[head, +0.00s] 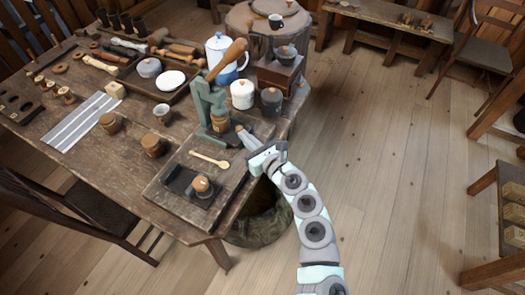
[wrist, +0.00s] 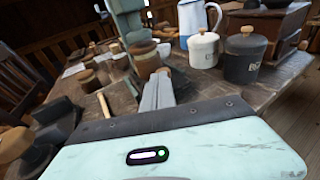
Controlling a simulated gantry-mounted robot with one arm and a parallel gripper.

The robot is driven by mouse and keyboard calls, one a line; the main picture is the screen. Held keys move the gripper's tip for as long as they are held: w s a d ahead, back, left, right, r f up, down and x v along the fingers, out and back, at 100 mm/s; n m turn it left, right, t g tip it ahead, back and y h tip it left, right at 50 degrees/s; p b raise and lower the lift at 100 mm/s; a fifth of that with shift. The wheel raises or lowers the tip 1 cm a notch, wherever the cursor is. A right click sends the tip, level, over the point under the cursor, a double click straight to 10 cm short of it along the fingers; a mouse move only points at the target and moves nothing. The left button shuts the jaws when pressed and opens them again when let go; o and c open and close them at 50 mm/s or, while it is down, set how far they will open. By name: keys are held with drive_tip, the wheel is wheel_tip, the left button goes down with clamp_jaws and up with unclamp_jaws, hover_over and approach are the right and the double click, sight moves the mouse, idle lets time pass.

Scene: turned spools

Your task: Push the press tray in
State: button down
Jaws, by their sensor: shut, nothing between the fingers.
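The green press (head: 203,100) stands near the table's right edge, its wooden lever (head: 228,58) raised at a slant. A brown spool-like piece (head: 219,120) sits low in the press. The press tray is not clearly made out; the area at the press's foot is partly hidden by my fingers. My gripper (head: 241,132) is shut and empty, reaching in from the right with its tips close to the press base. In the wrist view my gripper (wrist: 161,78) points at the foot of the green press (wrist: 128,22); I cannot tell whether the tips touch anything.
A board (head: 170,206) with a wooden spoon (head: 209,159) and a dark holder lies in front of the press. A white canister (head: 242,95), dark canister (head: 271,101) and blue-white jug (head: 219,50) stand behind. Open floor lies to the right.

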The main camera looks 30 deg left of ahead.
drive_tip(key=p+v, duration=0.1)
drive_tip(key=v, duration=1.2)
drive_tip(key=shift+d, duration=0.3)
